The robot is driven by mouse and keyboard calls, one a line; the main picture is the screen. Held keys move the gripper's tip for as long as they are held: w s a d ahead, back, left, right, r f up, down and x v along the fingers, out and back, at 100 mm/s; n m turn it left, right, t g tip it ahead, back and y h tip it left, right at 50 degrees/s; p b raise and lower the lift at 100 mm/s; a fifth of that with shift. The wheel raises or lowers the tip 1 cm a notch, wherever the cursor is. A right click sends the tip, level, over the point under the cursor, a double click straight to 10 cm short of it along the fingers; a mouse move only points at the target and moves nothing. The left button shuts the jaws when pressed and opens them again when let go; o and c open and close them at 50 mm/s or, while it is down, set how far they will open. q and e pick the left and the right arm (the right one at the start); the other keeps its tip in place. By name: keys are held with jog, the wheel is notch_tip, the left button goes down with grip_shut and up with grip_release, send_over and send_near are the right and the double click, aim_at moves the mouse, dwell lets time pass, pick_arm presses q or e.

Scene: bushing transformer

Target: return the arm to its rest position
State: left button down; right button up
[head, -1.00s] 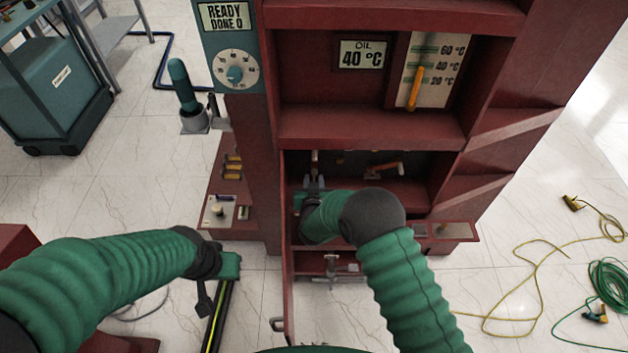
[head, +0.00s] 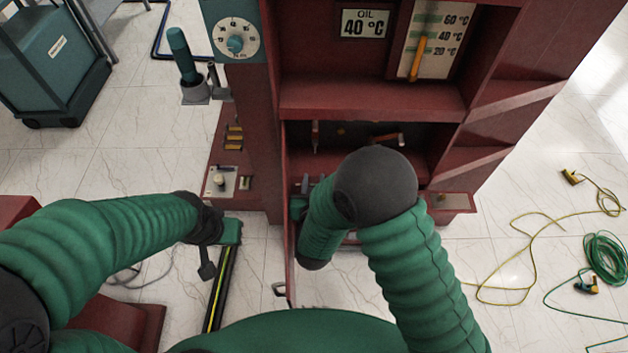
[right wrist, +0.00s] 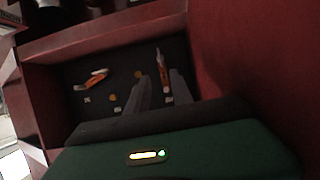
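My right arm reaches into the open lower compartment of the red cabinet (head: 372,97). Its gripper shows only in part in the head view, behind my arm at the compartment's left side. In the right wrist view the two grey fingers of my right gripper (right wrist: 160,88) are apart with nothing between them. They point toward the dark back panel (right wrist: 118,75), which holds orange-handled tools. My left gripper (head: 230,231) is low at the left, outside the cabinet. Its fingers cannot be made out. A dark bar with a yellow stripe (head: 219,290) extends below it; contact is unclear.
A narrow red door edge (head: 288,240) stands at the compartment's left. A side shelf (head: 450,202) juts out at the right. Yellow cable (head: 530,255) and coiled green cable (head: 606,258) lie on the right floor. A teal cart (head: 50,65) stands at the back left.

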jog(key=shift+s, duration=0.15)
jog(key=shift+r, duration=0.1)
jog(key=s+d+r+g+y+p, duration=0.1)
jog(key=s+d+r+g+p, duration=0.2)
jog(key=d+r+g, duration=0.4)
jog(key=s+d+r+g+h+p, duration=0.1)
jog(key=s+d+r+g+p, duration=0.1)
jog(key=s+d, duration=1.1)
jog(key=shift+s+r+g, duration=0.5)
jog(key=shift+s+g, duration=0.4)
jog(key=shift+s, duration=0.05)
jog(key=shift+d, duration=0.25)
jog(key=shift+a, duration=0.2)
